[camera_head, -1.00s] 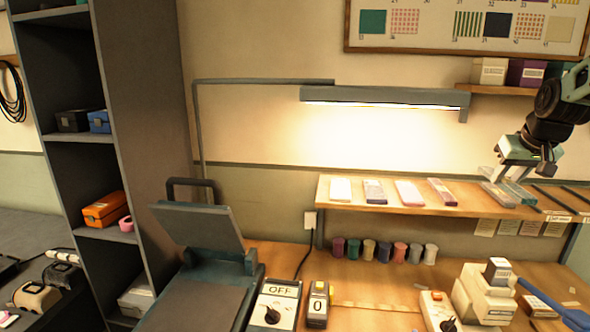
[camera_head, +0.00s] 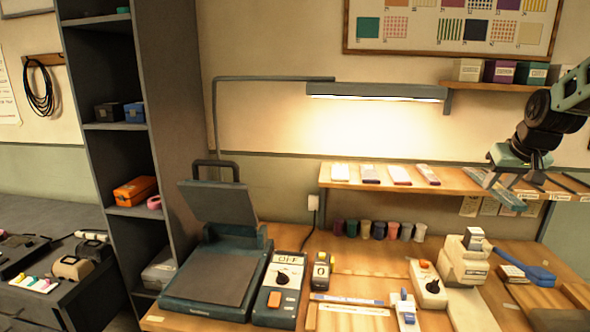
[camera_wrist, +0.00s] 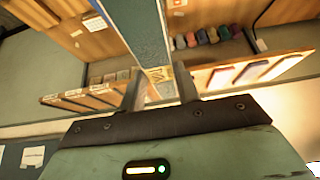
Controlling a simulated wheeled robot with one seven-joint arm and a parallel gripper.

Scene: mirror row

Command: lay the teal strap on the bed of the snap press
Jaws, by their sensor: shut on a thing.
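The teal strap (camera_head: 507,197) is a long flat strip at the right end of the wooden shelf, in the head view. My gripper (camera_head: 507,175) is right over it, with its fingers partly hidden there. In the wrist view the strap (camera_wrist: 135,25) runs away between the two fingers of my gripper (camera_wrist: 159,88), which are shut on it. Whether the strap still touches the shelf is unclear. The snap press (camera_head: 215,245) stands at left on the bench with its lid raised. Its flat grey bed (camera_head: 208,282) is bare.
A switch box marked OFF (camera_head: 277,288) stands right of the press. The shelf (camera_head: 455,188) bears several pale and dark packs. Several spools (camera_head: 378,230) stand below it. A cream machine (camera_head: 466,260) is at right. A lamp (camera_head: 375,92) hangs above the shelf.

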